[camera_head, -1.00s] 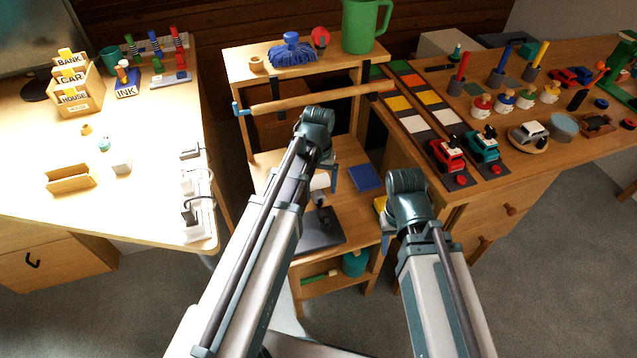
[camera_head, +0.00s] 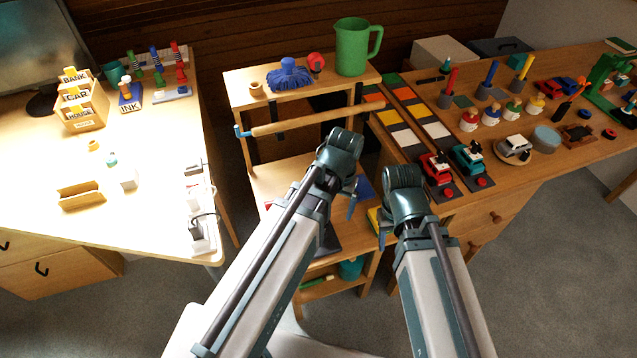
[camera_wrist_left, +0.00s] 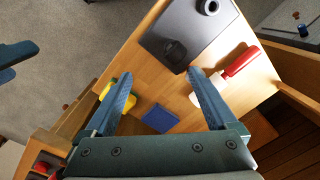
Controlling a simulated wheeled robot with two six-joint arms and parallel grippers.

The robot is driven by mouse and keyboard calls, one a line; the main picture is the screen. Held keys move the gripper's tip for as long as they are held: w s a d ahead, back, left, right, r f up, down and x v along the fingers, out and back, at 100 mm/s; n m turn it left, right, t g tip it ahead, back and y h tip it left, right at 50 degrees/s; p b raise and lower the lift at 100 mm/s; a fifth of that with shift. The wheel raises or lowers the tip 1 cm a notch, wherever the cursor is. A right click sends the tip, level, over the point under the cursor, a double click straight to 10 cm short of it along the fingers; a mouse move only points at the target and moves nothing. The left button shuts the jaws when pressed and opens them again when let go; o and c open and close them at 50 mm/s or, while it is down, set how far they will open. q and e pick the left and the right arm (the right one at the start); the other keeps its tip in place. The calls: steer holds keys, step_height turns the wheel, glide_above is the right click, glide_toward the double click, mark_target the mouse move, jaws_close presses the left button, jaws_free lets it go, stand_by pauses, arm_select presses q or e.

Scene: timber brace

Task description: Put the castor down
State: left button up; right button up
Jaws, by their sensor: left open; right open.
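In the left wrist view a dark grey plate (camera_wrist_left: 160,28) lies on a wooden shelf. A black rounded piece (camera_wrist_left: 175,50), perhaps the castor, sits near the plate's edge, and a dark ring-shaped piece (camera_wrist_left: 208,7) is at its far part. I cannot tell for sure which is the castor. My left gripper (camera_wrist_left: 160,76) is open and empty above the shelf, the black piece beyond its fingertips. In the head view my left gripper (camera_head: 350,203) hides most of the plate (camera_head: 328,241). My right gripper (camera_head: 385,232) is open by the shelf's right side; its fingers are partly hidden.
A red and white piece (camera_wrist_left: 240,62), a blue block (camera_wrist_left: 160,119) and a yellow piece (camera_wrist_left: 107,90) lie on the shelf. A wooden rail (camera_head: 315,120) crosses above it. A green jug (camera_head: 352,47) stands on top. Desks flank both sides.

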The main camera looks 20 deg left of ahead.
arm_select(q)
steer(key=s+d+m, duration=0.2)
steer(key=s+d, duration=0.2)
steer(key=s, duration=0.2)
steer(key=shift+s+y, duration=0.3)
steer(key=shift+r, duration=0.1)
